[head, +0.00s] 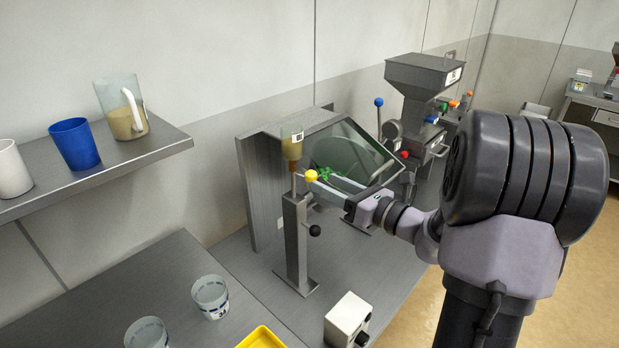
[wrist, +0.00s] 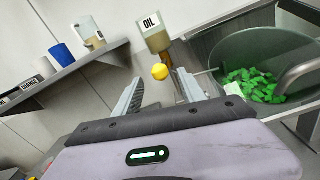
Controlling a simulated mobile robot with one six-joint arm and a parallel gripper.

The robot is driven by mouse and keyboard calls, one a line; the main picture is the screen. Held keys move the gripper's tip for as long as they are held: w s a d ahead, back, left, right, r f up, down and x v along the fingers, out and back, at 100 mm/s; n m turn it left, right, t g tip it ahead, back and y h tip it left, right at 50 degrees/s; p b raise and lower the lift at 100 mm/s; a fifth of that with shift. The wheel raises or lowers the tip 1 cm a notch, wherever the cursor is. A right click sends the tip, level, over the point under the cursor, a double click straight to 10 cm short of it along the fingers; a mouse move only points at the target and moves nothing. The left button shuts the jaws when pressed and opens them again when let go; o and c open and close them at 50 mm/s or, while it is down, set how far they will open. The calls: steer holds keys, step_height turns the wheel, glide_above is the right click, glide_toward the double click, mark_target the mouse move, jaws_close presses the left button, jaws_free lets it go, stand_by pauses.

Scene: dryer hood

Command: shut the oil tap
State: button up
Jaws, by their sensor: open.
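The oil bottle (head: 292,140) stands on top of a grey metal post (head: 296,245); in the wrist view the bottle (wrist: 152,36) is labelled OIL. A yellow ball knob (head: 311,176) is just below and right of the bottle, and it also shows in the wrist view (wrist: 160,72). My gripper (head: 330,188) is open, its fingers reaching from the right toward the knob. In the wrist view the gripper's fingers (wrist: 159,88) stand apart, with the knob seen between them near the tips. I cannot tell whether either finger touches it. The tap's lever is mostly hidden.
A black knob (head: 314,230) sticks out from the post. Below are a white box (head: 347,318), cups (head: 210,297) and a yellow tray (head: 262,338). A shelf (head: 165,141) is left.

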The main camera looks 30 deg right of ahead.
mark_target(316, 179)
steer(key=x, duration=0.5)
steer(key=shift+w+a, duration=0.15)
steer(key=shift+w, duration=0.15)
jaws_close()
stand_by(1.0)
